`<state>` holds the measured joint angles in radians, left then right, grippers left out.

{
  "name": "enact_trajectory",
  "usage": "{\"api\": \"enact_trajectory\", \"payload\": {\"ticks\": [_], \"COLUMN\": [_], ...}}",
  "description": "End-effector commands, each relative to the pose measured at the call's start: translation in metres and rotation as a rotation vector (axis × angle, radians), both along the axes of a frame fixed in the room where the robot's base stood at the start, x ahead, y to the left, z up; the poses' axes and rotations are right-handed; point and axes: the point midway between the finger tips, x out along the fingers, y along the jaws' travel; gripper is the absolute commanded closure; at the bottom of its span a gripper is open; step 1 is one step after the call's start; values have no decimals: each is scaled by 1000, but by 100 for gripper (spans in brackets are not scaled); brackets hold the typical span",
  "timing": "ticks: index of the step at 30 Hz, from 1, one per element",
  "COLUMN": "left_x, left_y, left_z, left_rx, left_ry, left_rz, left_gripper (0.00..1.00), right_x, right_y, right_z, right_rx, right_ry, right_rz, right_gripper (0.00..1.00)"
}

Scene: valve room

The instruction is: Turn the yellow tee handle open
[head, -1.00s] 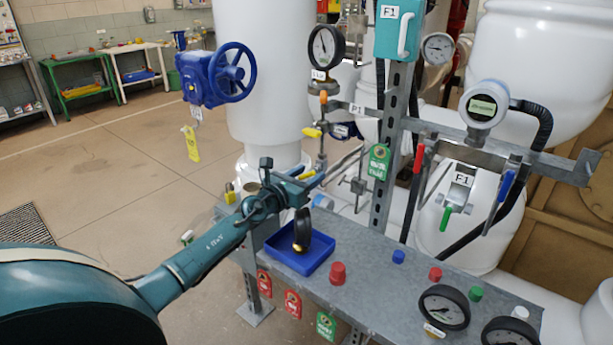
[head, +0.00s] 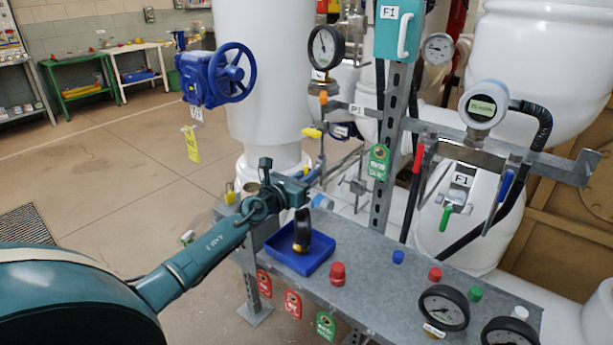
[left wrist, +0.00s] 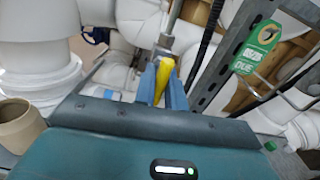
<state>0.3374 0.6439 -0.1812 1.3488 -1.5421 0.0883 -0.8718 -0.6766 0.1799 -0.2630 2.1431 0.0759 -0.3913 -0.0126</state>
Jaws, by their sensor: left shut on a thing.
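My left gripper (head: 313,176) reaches in from the left, beside the pipe and valve stem behind the shelf. In the left wrist view its two blue-grey fingers (left wrist: 163,85) are shut on the yellow tee handle (left wrist: 163,78), which stands between them below a metal stem. In the head view only a small bit of yellow shows at the fingers; the rest of the handle is hidden. My right gripper is not in view.
A grey metal shelf (head: 370,272) carries a blue tray (head: 298,262) holding a black-rimmed gauge, coloured caps and two more gauges. A blue handwheel valve (head: 230,72) stands at the upper left. A slotted upright post (head: 392,150) stands right of the gripper. Open floor lies left.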

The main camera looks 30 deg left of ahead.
Motion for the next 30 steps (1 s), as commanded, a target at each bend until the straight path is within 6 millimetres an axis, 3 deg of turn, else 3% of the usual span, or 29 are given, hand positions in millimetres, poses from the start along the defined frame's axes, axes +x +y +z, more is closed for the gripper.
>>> {"api": "enact_trajectory", "payload": {"ticks": [19, 30], "left_x": [0, 0], "left_y": [1, 1], "left_z": [2, 2], "left_rx": [-505, -793], "left_ry": [37, 60], "left_rz": [3, 4], "left_gripper": [100, 89], "right_x": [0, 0], "right_y": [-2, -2], "right_z": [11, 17], "right_rx": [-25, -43], "right_ry": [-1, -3], "right_rz": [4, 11], "right_gripper": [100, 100]}}
